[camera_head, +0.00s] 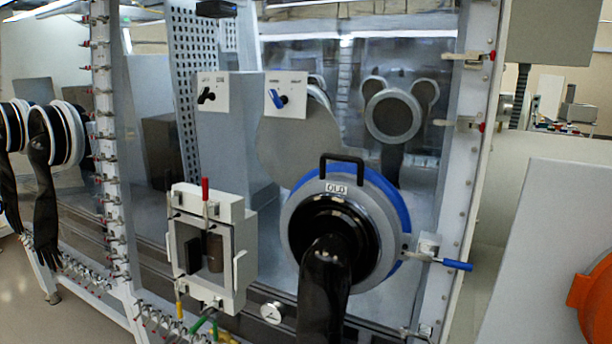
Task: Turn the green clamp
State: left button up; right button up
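A small green piece (202,321) shows at the lower edge of the white framed box on the glovebox front. It looks like a handle or clamp arm slanting up to the right, but it is small and I cannot tell its exact shape or how it is set. The white framed box (240,225) has a dark window and a red-tipped upright handle (205,190) on top. A yellow-tipped handle (179,304) is below its left side. Neither of my grippers is in view.
Right of the box is a round blue-rimmed glove port (372,225) with a black glove (325,290) hanging out. A blue-handled lever (456,265) sticks out right of it. A pale panel with an orange part (595,300) stands at the right. More glove ports are at the left.

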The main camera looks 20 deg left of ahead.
aim_at(204, 319)
jog(key=u, duration=1.4)
jog(key=i+j+z, duration=0.1)
jog(key=j, duration=0.3)
